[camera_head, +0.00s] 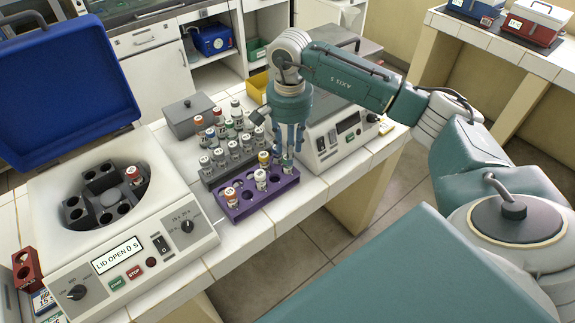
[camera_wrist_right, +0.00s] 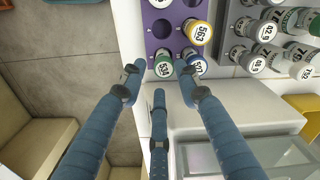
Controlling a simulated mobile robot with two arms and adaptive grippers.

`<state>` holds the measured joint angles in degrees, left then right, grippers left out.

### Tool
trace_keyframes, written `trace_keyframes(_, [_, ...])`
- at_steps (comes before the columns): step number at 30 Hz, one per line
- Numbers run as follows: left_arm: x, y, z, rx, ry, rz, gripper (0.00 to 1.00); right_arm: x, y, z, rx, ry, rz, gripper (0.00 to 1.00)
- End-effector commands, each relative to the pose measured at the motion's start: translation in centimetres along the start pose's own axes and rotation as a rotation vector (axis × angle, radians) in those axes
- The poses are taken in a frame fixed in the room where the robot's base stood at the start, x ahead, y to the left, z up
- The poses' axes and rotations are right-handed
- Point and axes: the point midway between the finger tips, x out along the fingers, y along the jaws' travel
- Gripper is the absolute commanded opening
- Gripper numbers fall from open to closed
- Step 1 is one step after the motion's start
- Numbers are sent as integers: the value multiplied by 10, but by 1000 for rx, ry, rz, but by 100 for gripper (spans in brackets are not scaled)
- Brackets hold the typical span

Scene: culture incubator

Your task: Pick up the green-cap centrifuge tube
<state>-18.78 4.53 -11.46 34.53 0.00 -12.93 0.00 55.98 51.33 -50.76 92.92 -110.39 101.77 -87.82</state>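The green-cap tube (camera_wrist_right: 162,66) stands in a corner of the purple rack (camera_wrist_right: 160,17) in the right wrist view. A blue-ringed tube (camera_wrist_right: 198,62) stands right beside it, and a yellow-ringed tube (camera_wrist_right: 198,32) stands behind that one. My right gripper (camera_wrist_right: 159,84) is open, its fingers spread near the green cap, with one fingertip by the blue-ringed tube. In the head view the right gripper (camera_head: 288,145) points down over the far right end of the purple rack (camera_head: 248,211), where the green-cap tube (camera_head: 287,166) is partly hidden by fingers. My left gripper is not in view.
A grey rack of several tubes (camera_head: 212,178) stands behind the purple one. An open centrifuge (camera_head: 120,235) is at the left, and a white device with a display (camera_head: 338,140) is close to the right. Open floor lies beyond the bench front.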

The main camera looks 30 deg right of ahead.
Motion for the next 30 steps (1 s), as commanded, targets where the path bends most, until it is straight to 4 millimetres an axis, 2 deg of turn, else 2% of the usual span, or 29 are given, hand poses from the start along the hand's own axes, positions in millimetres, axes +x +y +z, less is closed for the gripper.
trace_keyframes(4, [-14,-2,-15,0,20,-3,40,13,0,2,0,-4,6,32])
trace_keyframes(7, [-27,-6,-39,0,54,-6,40,29,-2,3,0,-5,5,32])
trace_keyframes(11, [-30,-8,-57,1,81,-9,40,46,-3,2,0,-3,3,32])
trace_keyframes(14, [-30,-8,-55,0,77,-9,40,52,-3,2,-1,-2,0,32])
trace_keyframes(20, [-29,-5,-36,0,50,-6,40,53,-3,2,-1,-1,-1,32])
trace_keyframes(24, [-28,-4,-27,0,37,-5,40,53,-3,2,-1,-1,-1,4])
trace_keyframes(25, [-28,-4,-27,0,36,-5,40,53,-3,2,-1,-1,-1,0])
trace_keyframes(30, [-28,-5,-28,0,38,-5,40,52,-4,2,0,-1,-1,0])
